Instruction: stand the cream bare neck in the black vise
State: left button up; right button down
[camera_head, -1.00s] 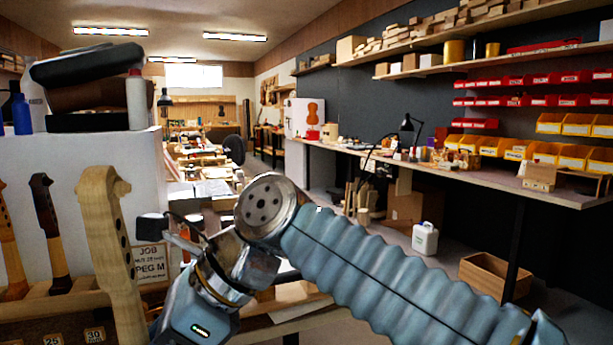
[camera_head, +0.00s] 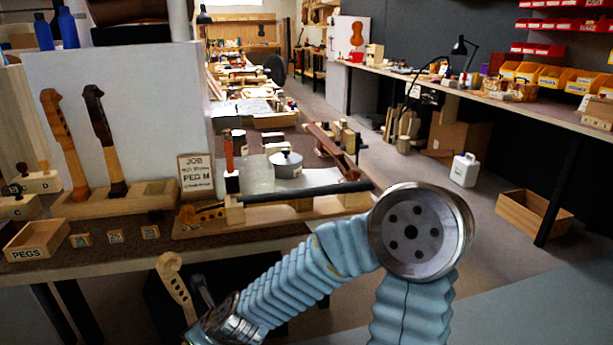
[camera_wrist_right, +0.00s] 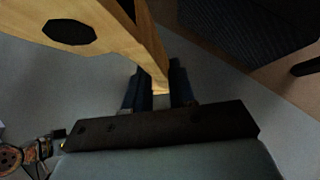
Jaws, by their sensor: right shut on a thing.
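The cream bare neck (camera_head: 176,282) is upright but tilted at the lower left of the head view, scroll up, in front of the bench's front edge. Several dark peg holes show along its pegbox. Its lower end is out of the picture. In the right wrist view the pale neck (camera_wrist_right: 105,25) runs across the top left to between the dark fingers of my right gripper (camera_wrist_right: 158,88), which is shut on it. The fingertips are not clear in the head view. I cannot make out the black vise in either view. My left gripper is not in view.
On the bench (camera_head: 110,265) stand a rack (camera_head: 135,193) with two darker necks, a pegs box (camera_head: 38,238), a JOB card (camera_head: 197,176), a lidded pot (camera_head: 286,164) and a long dark fingerboard piece (camera_head: 300,196). Floor to the right has a wooden crate (camera_head: 533,217) and a white jug (camera_head: 465,170).

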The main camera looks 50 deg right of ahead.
jog(key=shift+m+h, duration=0.9)
jog(key=f, duration=0.2)
jog(key=w+f, duration=0.1)
jog(key=f, duration=0.4)
jog(key=shift+w+f, duration=0.35)
jog(key=shift+w, duration=0.05)
jog(key=shift+r, duration=0.1)
